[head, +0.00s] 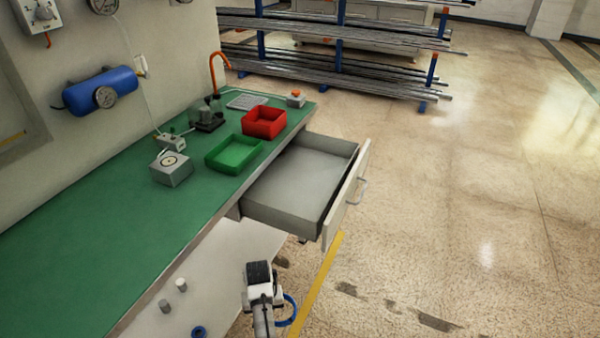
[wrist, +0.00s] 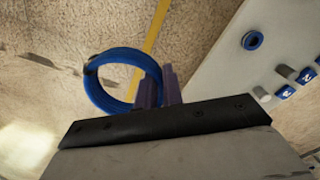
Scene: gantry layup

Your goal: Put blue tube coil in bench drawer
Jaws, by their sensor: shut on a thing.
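The blue tube coil (wrist: 96,96) is a ring of blue tubing, held at its right side between the purple fingers of my gripper (wrist: 160,88) in the wrist view. In the head view the coil (head: 289,310) shows partly, beside my gripper (head: 272,296), low at the bottom centre in front of the bench. The bench drawer (head: 300,180) is pulled out from the right side of the green-topped bench (head: 85,240). Its grey inside looks empty. My gripper and the coil are nearer the camera than the drawer, outside it.
A green tray (head: 235,153), a red bin (head: 264,122) and a grey box (head: 171,168) stand on the bench near the drawer. The drawer front (head: 345,198) with its handle juts into the aisle. The floor (head: 480,210) to the right is clear.

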